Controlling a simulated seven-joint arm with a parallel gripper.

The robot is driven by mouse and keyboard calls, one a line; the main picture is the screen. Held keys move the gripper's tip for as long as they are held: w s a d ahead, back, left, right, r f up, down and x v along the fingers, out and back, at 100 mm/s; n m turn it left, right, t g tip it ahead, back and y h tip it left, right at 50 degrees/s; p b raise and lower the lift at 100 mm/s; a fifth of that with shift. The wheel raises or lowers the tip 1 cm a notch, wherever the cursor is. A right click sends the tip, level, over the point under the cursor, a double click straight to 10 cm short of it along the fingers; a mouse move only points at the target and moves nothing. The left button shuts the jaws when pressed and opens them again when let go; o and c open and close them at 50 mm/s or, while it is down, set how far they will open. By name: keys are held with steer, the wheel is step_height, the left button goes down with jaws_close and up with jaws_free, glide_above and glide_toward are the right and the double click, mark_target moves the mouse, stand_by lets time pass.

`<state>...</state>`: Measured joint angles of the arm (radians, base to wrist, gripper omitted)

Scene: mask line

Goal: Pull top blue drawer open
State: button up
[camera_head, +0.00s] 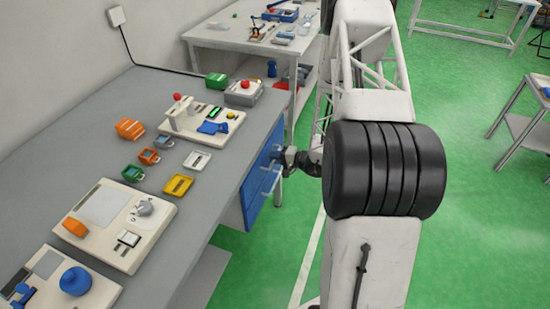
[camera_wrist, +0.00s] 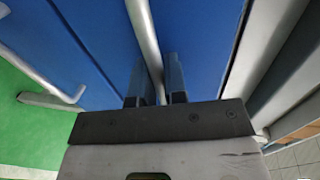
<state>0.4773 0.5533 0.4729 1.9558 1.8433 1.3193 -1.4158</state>
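The top blue drawer (camera_head: 266,157) is in the blue drawer unit under the right end of the grey workbench, and its front looks about flush with the unit. In the wrist view its blue front (camera_wrist: 200,40) fills the middle, with a light metal bar handle (camera_wrist: 146,35) running across it. My gripper (camera_head: 288,158) is at this front in the head view. In the wrist view my gripper's fingers (camera_wrist: 157,80) lie on either side of the handle, close against it with no clear gap. The fingertips' far ends are hard to see.
A lower handle (camera_wrist: 50,82) shows at the left in the wrist view. The grey bench top (camera_head: 215,165) holds several small devices and boards. A white table (camera_head: 240,38) stands behind.

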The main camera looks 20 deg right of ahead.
steer(key=shift+s+d, duration=0.1)
jaws_close()
steer(key=f+v, duration=0.3)
steer(key=v, duration=1.1)
steer(key=s+d+f+v, duration=0.1)
steer(key=f+v, duration=0.2)
steer(key=v, duration=1.2)
steer(key=shift+s+f, duration=0.1)
steer(key=o, duration=0.7)
jaws_free()
steer(key=shift+c, duration=0.2)
steer(key=shift+d, duration=0.15)
steer(key=v, duration=0.7)
steer(key=shift+s+d, duration=0.2)
steer(key=shift+s, duration=0.05)
